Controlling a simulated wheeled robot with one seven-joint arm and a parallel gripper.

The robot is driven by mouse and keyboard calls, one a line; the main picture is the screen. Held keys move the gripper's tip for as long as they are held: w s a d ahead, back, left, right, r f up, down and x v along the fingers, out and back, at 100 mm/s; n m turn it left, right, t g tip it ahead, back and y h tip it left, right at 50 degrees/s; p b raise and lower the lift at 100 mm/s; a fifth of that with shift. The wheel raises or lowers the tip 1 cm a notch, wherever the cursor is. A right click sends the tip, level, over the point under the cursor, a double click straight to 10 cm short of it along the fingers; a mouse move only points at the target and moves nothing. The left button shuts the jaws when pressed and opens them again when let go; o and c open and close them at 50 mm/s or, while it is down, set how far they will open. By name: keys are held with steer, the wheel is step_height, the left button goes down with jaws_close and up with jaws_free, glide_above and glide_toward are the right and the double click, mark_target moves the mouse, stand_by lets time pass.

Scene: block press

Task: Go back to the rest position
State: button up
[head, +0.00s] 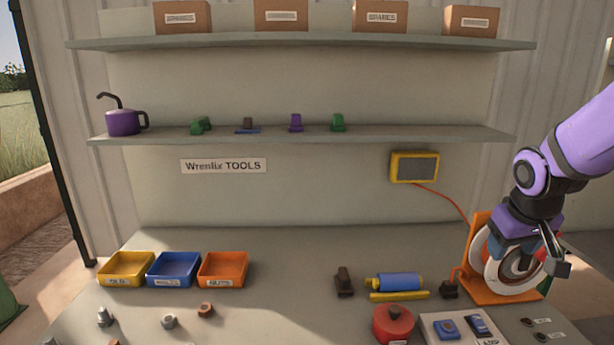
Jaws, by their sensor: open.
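My gripper (541,264) is at the right of the head view, at the end of my purple arm, pointing down. It is open, with one finger clearly visible and the other harder to make out against the things behind it. I see nothing held in it. It overlaps the orange stand (478,250) with its white and red round part (493,270). I cannot tell whether it touches them.
Yellow (106,282), blue (152,284) and orange (202,284) bins stand on the bench's left. A blue cylinder (402,281), red round object (393,322) and white panel (430,337) lie near the stand. Shelves (300,133) hang behind. The bench's back middle is clear.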

steer(key=s+a+r+y, duration=0.1)
steer(key=s+a+r, duration=0.2)
steer(key=s+r, duration=0.2)
steer(key=s+a+r+t+y, duration=0.1)
steer(key=s+a+r, duration=0.3)
steer(key=s, duration=0.8)
step_height(320, 180, up, 2)
steer(key=shift+r, duration=0.1)
